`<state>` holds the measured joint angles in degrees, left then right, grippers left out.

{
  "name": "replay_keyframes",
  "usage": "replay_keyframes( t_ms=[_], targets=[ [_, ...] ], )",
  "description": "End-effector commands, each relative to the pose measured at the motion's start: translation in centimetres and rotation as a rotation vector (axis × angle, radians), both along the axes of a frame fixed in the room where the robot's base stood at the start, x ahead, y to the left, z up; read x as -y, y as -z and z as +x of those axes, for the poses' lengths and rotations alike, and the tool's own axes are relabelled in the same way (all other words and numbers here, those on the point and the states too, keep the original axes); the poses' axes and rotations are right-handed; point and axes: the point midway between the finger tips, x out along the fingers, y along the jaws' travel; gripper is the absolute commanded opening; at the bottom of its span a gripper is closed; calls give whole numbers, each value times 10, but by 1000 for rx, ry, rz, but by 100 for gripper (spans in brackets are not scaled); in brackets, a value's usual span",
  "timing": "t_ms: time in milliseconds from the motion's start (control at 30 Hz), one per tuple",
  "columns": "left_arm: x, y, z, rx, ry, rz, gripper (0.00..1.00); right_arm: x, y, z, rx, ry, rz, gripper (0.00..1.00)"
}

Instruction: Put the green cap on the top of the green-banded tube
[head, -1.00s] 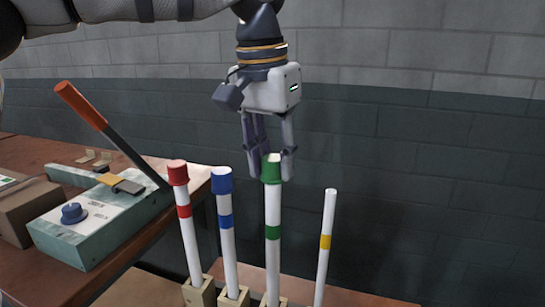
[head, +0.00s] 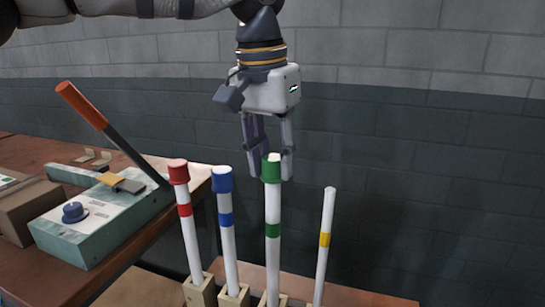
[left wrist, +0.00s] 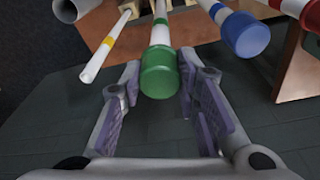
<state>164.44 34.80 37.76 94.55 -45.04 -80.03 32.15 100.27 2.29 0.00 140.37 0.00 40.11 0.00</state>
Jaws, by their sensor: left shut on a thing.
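The green cap (head: 271,170) sits at the top of the green-banded tube (head: 273,205), which stands upright in a wooden block. In the head view my left gripper (head: 270,168) points down with its fingers around the cap, shut on it. The left wrist view shows the green cap (left wrist: 160,76) between the finger pads of the left gripper (left wrist: 160,92), with the white tube (left wrist: 160,35) and its green band running on beyond it. The exact seating of the cap on the tube end is partly hidden by the fingers. My right gripper is not in view.
A red-capped tube (head: 183,205) and a blue-capped tube (head: 225,210) stand close on the left. A yellow-banded tube (head: 325,240) without a cap stands on the right. A green-grey device (head: 95,225) with an orange-handled lever (head: 82,105) sits on the left table. A brick wall is behind.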

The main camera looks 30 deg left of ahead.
Motion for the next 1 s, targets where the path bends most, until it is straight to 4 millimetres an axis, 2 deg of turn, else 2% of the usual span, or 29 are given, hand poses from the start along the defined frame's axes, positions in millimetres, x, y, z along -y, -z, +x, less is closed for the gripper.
replay_keyframes(
  t_ms=[1000],
  targets=[
    [0,13,0,-1,-1,0,18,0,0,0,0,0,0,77]
  ],
)
